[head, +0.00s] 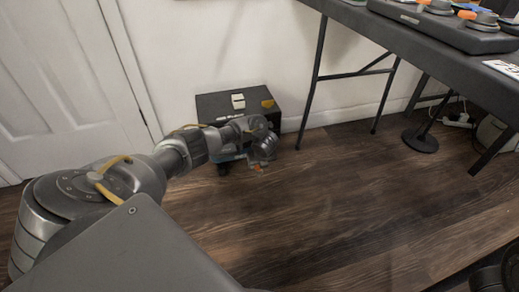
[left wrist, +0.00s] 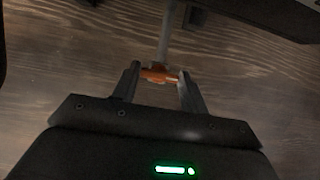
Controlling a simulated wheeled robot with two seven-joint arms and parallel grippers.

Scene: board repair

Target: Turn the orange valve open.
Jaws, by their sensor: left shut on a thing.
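The orange valve (left wrist: 157,73) sits on a grey pipe (left wrist: 166,35) in the left wrist view. My left gripper (left wrist: 160,84) has one finger on each side of the valve and is shut on it. In the head view my left gripper (head: 260,162) is low near the floor, in front of a black box. Only a small orange bit (head: 259,168) of the valve shows there; my gripper hides most of it.
A dark folding table (head: 440,50) with metal legs stands at right. The wooden floor (head: 330,200) in the middle is clear.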

